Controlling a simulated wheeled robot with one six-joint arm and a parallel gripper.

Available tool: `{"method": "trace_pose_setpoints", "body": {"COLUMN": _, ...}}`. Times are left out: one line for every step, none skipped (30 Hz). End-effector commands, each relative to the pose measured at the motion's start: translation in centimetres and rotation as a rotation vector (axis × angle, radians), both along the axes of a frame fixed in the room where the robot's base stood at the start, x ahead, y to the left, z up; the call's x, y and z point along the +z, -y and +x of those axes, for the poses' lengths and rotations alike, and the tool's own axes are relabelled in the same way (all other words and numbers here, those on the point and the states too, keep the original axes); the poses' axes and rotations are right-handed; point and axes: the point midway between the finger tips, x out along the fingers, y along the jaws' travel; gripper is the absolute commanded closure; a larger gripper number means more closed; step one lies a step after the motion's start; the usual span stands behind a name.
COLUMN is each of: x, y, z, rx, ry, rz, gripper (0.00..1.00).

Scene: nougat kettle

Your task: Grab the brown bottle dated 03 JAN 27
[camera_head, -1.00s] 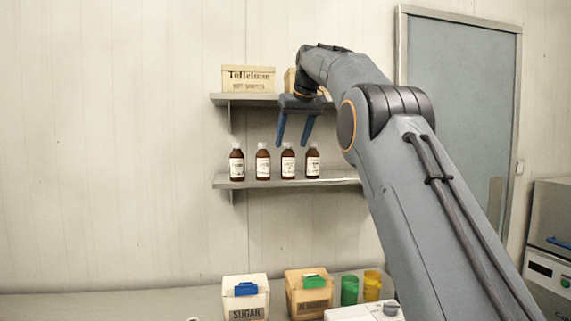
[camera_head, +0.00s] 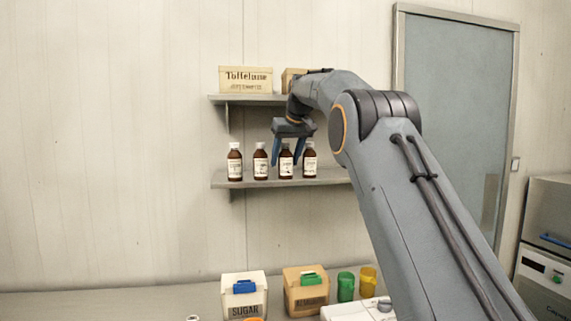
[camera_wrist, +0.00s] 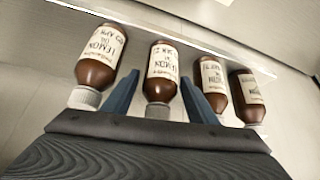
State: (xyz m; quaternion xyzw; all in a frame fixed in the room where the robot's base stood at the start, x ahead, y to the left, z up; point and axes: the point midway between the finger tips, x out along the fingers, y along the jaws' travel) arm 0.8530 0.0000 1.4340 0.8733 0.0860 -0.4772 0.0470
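Several brown bottles with white caps and white labels stand upright in a row on the lower shelf. My gripper (camera_head: 286,164) is open and points down, its blue fingers spread on either side of the third bottle from the left (camera_head: 286,172) in the head view. In the wrist view that bottle (camera_wrist: 160,89) is between my fingers, which look apart from it. Its label shows small print; I cannot read its date surely. Another bottle (camera_wrist: 97,70), labelled lemon oil, stands left in the wrist view. Two more (camera_wrist: 212,82) (camera_wrist: 247,97) stand right.
The lower shelf (camera_head: 330,177) has free room at its right end. An upper shelf (camera_head: 250,99) above holds a Toffelune box (camera_head: 246,80) and another box partly behind my arm. A sugar box (camera_head: 245,294), another box (camera_head: 306,295) and green and yellow containers stand on the counter below.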

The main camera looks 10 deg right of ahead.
Motion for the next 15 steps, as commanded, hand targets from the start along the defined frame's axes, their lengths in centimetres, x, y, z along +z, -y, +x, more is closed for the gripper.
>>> {"method": "trace_pose_setpoints", "body": {"x": 0.02, "y": 0.00, "z": 0.00, "rx": 0.000, "ry": 0.000, "rz": 0.000, "gripper": 0.57}}
{"method": "trace_pose_setpoints", "body": {"x": 0.03, "y": 0.00, "z": -0.01, "rx": 0.000, "ry": 0.000, "rz": 0.000, "gripper": 0.62}}
{"method": "trace_pose_setpoints", "body": {"x": 0.03, "y": 0.01, "z": -0.01, "rx": 0.000, "ry": 0.000, "rz": 0.000, "gripper": 0.69}}
{"method": "trace_pose_setpoints", "body": {"x": 0.04, "y": 0.01, "z": -0.01, "rx": 0.000, "ry": 0.000, "rz": 0.000, "gripper": 0.74}}
{"method": "trace_pose_setpoints", "body": {"x": 0.04, "y": 0.01, "z": -0.01, "rx": 0.000, "ry": 0.000, "rz": 0.000, "gripper": 0.79}}
{"method": "trace_pose_setpoints", "body": {"x": 0.05, "y": 0.00, "z": -0.01, "rx": 0.000, "ry": 0.000, "rz": 0.000, "gripper": 0.86}}
{"method": "trace_pose_setpoints", "body": {"x": 0.05, "y": 0.00, "z": -0.01, "rx": 0.000, "ry": 0.000, "rz": 0.000, "gripper": 0.89}}
{"method": "trace_pose_setpoints", "body": {"x": 0.12, "y": 0.01, "z": -0.02, "rx": 0.000, "ry": 0.002, "rz": 0.000, "gripper": 0.89}}
{"method": "trace_pose_setpoints", "body": {"x": 0.12, "y": 0.01, "z": -0.02, "rx": 0.000, "ry": 0.002, "rz": 0.000, "gripper": 0.89}}
{"method": "trace_pose_setpoints", "body": {"x": 0.12, "y": 0.01, "z": -0.02, "rx": 0.000, "ry": 0.002, "rz": 0.000, "gripper": 0.89}}
{"method": "trace_pose_setpoints", "body": {"x": 0.12, "y": 0.01, "z": -0.02, "rx": 0.000, "ry": 0.001, "rz": 0.000, "gripper": 0.89}}
{"method": "trace_pose_setpoints", "body": {"x": 0.12, "y": 0.01, "z": -0.02, "rx": 0.000, "ry": 0.002, "rz": 0.000, "gripper": 0.89}}
{"method": "trace_pose_setpoints", "body": {"x": 0.13, "y": 0.01, "z": -0.01, "rx": 0.000, "ry": 0.002, "rz": 0.000, "gripper": 0.89}}
{"method": "trace_pose_setpoints", "body": {"x": 0.15, "y": 0.01, "z": -0.01, "rx": 0.000, "ry": 0.002, "rz": 0.000, "gripper": 0.89}}
{"method": "trace_pose_setpoints", "body": {"x": 0.17, "y": 0.01, "z": 0.00, "rx": 0.000, "ry": 0.002, "rz": 0.000, "gripper": 0.89}}
